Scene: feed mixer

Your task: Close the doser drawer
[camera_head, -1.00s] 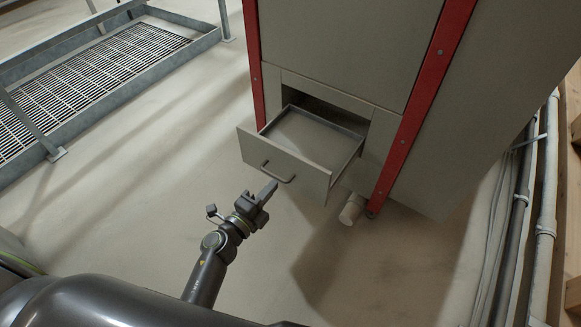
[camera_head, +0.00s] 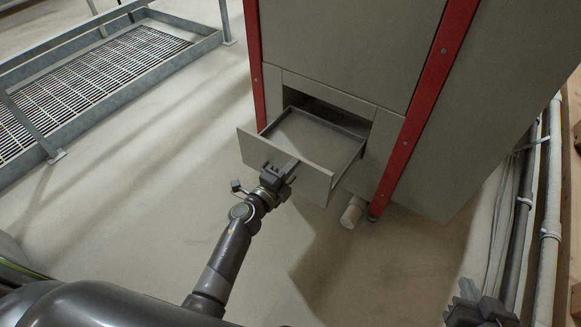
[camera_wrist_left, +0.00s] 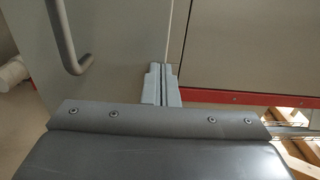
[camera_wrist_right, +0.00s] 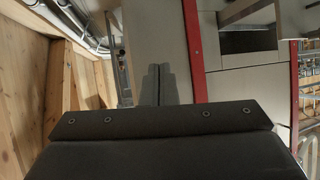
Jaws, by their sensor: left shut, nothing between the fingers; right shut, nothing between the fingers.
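The doser drawer (camera_head: 315,138) is a grey, empty-looking tray pulled well out of the lower front of the feed mixer (camera_head: 345,55). Its front panel (camera_head: 316,183) faces me. My left gripper (camera_head: 290,168) is shut and empty, its fingertips at the drawer front; I cannot tell whether they touch it. It hides the drawer handle in the head view. In the left wrist view the handle (camera_wrist_left: 66,40) is left of the shut fingers (camera_wrist_left: 161,85). My right gripper (camera_head: 467,290) is shut and empty, low at the right, well away from the drawer. The right wrist view shows its fingers (camera_wrist_right: 158,85).
Red uprights (camera_head: 424,110) flank the drawer opening. A pale pipe stub (camera_head: 352,212) sticks out low beside the drawer. Pipes (camera_head: 536,180) run along the right. A metal grating platform (camera_head: 105,75) stands at the back left. The floor before the drawer is clear.

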